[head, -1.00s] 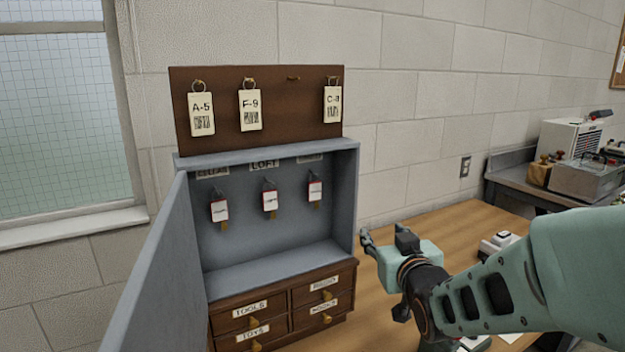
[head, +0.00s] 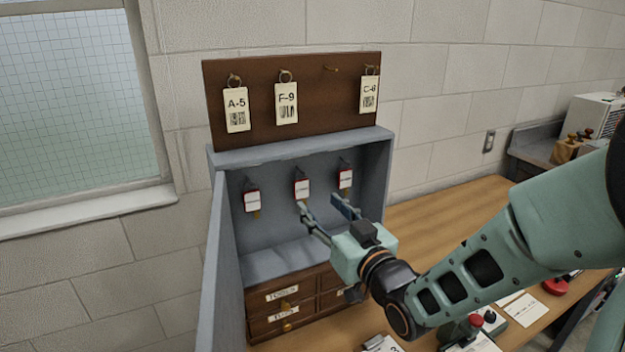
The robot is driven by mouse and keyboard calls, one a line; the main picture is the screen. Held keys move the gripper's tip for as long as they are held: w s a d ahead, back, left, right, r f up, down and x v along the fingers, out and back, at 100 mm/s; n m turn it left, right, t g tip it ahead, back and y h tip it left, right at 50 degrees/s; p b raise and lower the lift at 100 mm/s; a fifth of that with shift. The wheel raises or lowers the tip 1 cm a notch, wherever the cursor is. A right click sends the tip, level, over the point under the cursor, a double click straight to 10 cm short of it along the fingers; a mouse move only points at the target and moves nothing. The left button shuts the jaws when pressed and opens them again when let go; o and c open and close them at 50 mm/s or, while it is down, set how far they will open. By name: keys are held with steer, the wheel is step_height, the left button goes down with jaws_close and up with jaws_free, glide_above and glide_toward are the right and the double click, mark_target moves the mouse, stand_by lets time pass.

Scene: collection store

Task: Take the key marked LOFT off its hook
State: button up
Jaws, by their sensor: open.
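The grey key cabinet (head: 380,185) stands open, with three tagged keys hanging on hooks inside. The middle key (head: 302,189), with a red and white tag, hung under the LOFT label in the earlier view; that label is now hidden by the cabinet's top. A left key (head: 252,199) and a right key (head: 345,178) hang beside it. My gripper (head: 322,206) is open and empty at the cabinet's front. Its fingers point towards the middle and right keys, slightly below their tags. I cannot tell whether it touches either.
The cabinet door (head: 222,265) is swung open at the left. Small labelled drawers (head: 283,291) are below. A brown board (head: 300,122) with tags A-5, F-9 and one more rises above. A red button box (head: 475,325) stands at the front right.

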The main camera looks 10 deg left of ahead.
mark_target(302, 184)
steer(key=shift+r+p+x, duration=0.15)
steer(key=shift+p+x, duration=0.1)
steer(key=shift+x, duration=1.85)
steer(key=shift+r+p+x, duration=0.15)
steer(key=shift+p+x, duration=0.05)
steer(key=shift+x, duration=1.85)
steer(key=c, duration=1)
